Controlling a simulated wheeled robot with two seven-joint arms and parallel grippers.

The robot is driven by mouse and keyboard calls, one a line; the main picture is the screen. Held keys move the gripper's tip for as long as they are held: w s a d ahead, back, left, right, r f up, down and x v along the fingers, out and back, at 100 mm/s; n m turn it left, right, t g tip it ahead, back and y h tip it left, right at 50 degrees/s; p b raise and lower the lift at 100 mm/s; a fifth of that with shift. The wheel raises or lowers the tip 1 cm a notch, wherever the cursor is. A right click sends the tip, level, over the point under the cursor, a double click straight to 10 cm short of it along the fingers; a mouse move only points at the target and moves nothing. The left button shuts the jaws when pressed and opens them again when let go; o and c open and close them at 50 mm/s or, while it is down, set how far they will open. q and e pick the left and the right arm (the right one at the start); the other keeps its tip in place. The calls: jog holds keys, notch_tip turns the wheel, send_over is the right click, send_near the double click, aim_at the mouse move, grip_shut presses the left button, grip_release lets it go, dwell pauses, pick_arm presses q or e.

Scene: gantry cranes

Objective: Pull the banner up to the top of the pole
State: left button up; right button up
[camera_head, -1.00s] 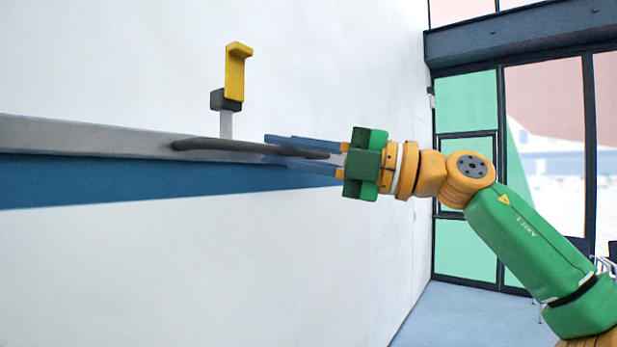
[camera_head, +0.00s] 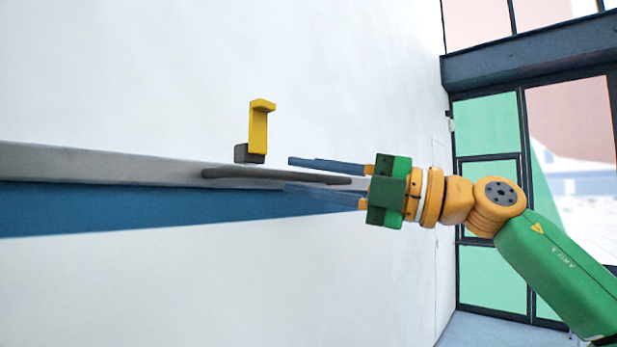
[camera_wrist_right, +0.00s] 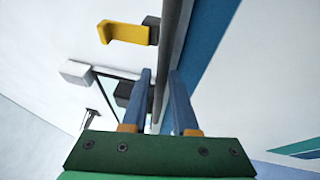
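A long dark grey bar (camera_head: 235,173) runs along a grey strip (camera_head: 100,165) with a blue band (camera_head: 120,208) below it. I cannot tell which of these is the banner or the pole. A yellow hook-shaped piece (camera_head: 259,127) with a dark block at its foot stands just above the bar. My right gripper (camera_head: 288,174) is open, one finger above the bar and one below it. My left gripper is out of view.
A plain white wall (camera_head: 200,70) lies behind the bar. Green-tinted and clear glass panels in dark frames (camera_head: 487,240) stand at the right. A pale box (camera_wrist_right: 75,72) shows at left in the right wrist view.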

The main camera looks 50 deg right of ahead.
jog(key=shift+s+d+f, duration=0.15)
jog(key=shift+s, duration=0.15)
jog(key=b+v, duration=0.2)
jog(key=v, duration=0.4)
jog(key=shift+s, duration=0.25)
jog(key=shift+w, duration=0.1)
jog(key=shift+d, duration=0.1)
